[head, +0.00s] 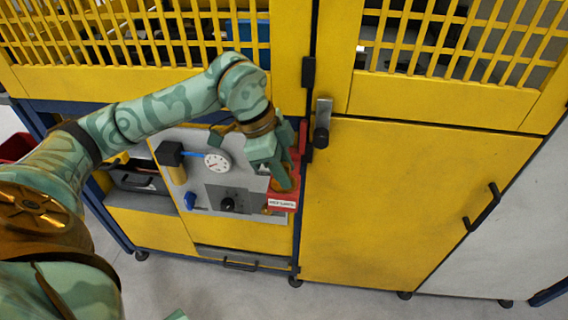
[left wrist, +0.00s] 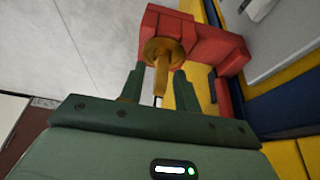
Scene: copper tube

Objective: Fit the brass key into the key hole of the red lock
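The red lock (head: 284,201) is on the grey panel of the yellow cabinet, partly covered by my left gripper (head: 277,182). In the left wrist view, the red lock (left wrist: 222,50) is a bent red block beyond the fingers. A brass piece (left wrist: 162,53), a round disc with a stem, shows in front of the red block. Its stem points back between the fingers of my left gripper (left wrist: 158,82). The fingers stand apart, with a gap visible beside the stem. I cannot tell whether this piece is the key or how deep it sits. My right gripper is not in view.
The grey panel (head: 240,215) also carries a round white gauge (head: 217,161), a black knob (head: 228,204) and a blue part (head: 190,201). A yellow door (head: 400,210) with a latch (head: 322,122) is to the right. Grey floor (head: 350,307) lies in front.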

